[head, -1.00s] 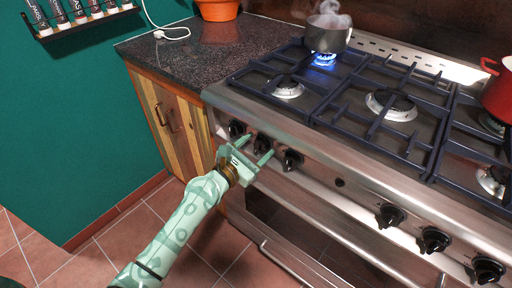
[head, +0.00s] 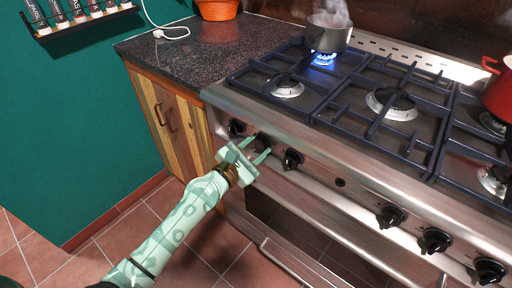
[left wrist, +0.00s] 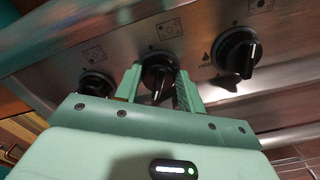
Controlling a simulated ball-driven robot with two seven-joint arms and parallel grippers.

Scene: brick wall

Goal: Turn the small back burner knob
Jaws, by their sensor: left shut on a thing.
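Black knobs line the steel front of the stove. My left gripper (head: 257,150) is shut on the second knob from the left (left wrist: 159,75). In the left wrist view this knob sits between my two fingers, its pointer turned downward; in the head view it is partly hidden by the fingers. The leftmost knob (head: 236,127) and the third knob (head: 292,159) stand free on either side; they also show in the left wrist view (left wrist: 96,84) (left wrist: 238,52). The back left burner (head: 323,60) burns with a blue flame. My right gripper is out of view.
A steaming grey pot (head: 328,36) stands over the flame. A red pot (head: 498,88) is at the right edge. The oven handle (head: 285,263) sticks out below the knobs. A wooden cabinet (head: 170,120) stands left of the stove.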

